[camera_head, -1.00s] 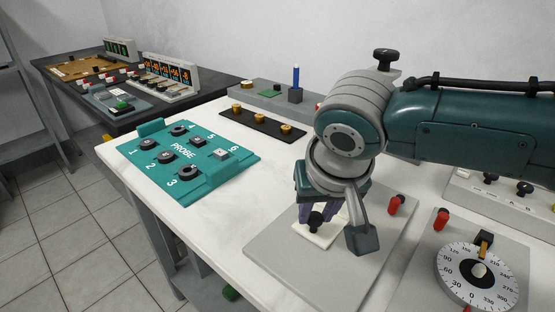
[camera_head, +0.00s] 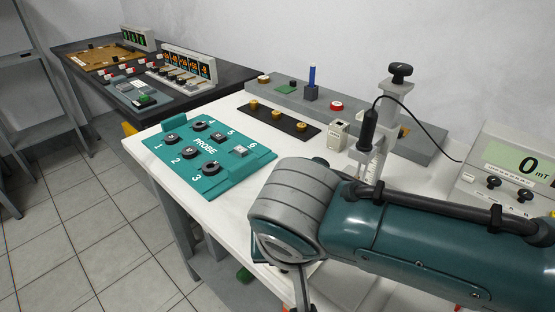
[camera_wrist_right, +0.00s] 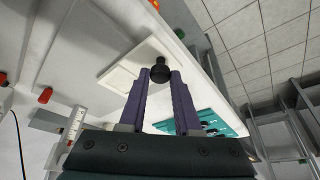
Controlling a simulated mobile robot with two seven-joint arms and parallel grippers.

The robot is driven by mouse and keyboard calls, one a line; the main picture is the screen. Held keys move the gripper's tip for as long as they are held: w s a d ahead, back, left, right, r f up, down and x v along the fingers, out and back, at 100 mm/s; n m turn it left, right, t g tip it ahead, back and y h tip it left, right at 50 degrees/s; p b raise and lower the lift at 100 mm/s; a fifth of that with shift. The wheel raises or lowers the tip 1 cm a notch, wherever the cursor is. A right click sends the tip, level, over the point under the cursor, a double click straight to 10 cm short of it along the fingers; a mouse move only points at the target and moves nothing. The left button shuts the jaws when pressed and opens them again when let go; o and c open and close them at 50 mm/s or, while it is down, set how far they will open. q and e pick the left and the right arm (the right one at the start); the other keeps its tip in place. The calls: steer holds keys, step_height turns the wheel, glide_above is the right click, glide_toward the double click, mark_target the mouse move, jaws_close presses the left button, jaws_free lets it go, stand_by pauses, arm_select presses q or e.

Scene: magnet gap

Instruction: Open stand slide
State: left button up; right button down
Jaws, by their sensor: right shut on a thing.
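My right gripper (camera_wrist_right: 160,80) is shut on a black knob (camera_wrist_right: 160,68) at the end of a flat white slide plate (camera_wrist_right: 124,78), close to the table's edge in the right wrist view. In the head view my arm hides the gripper and knob. The upright stand post (camera_head: 385,122) with its black top knob stands behind my arm. A black probe (camera_head: 369,128) with a cable hangs at the post. A scaled post (camera_wrist_right: 76,128) shows at the left of the wrist view. My left gripper is out of view.
A teal probe panel (camera_head: 232,170) lies left of my arm on the white table (camera_head: 226,207). A black strip with brass knobs (camera_head: 280,119) and a grey rail (camera_head: 275,92) lie behind. A meter (camera_head: 512,165) reading 0 mT stands at the right.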

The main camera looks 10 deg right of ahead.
steer(key=c, duration=0.6)
jaws_free()
steer(key=shift+c, duration=0.2)
steer(key=p+v, duration=0.4)
steer(key=v, duration=0.5)
steer(key=shift+s+r, duration=0.15)
steer(key=shift+r, duration=0.25)
